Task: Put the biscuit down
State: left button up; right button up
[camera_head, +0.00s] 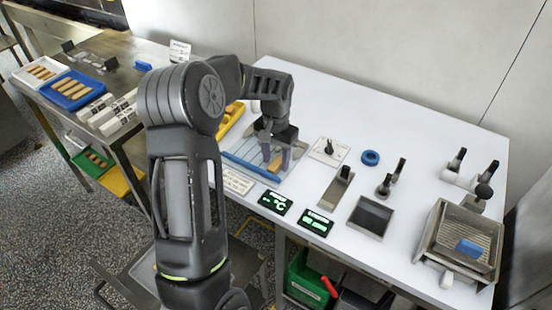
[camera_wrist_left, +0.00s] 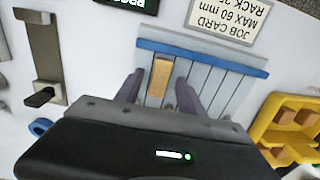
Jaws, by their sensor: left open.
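A tan, oblong biscuit (camera_wrist_left: 159,78) lies on the pale slatted rack (camera_wrist_left: 222,88) in the left wrist view, lined up along the slats with one end near the rack's blue bar (camera_wrist_left: 205,58). My left gripper (camera_wrist_left: 160,70) is open, with one dark finger on each side of the biscuit and a visible gap to it. My right gripper is not in view.
A yellow tray (camera_wrist_left: 262,128) holding tan pieces stands beside the rack. A job card (camera_wrist_left: 228,20) lies by the blue bar. Digital displays (camera_head: 275,202), a blue ring (camera_head: 370,158) and metal fixtures stand to the right. A side table at left holds a blue biscuit tray (camera_head: 72,103).

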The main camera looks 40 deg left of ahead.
aim_at(276, 164)
pick_arm(q)
notch_tip(276, 164, up, 12)
jog(key=b, duration=0.1)
jog(key=shift+f, duration=0.1)
dwell(0.8)
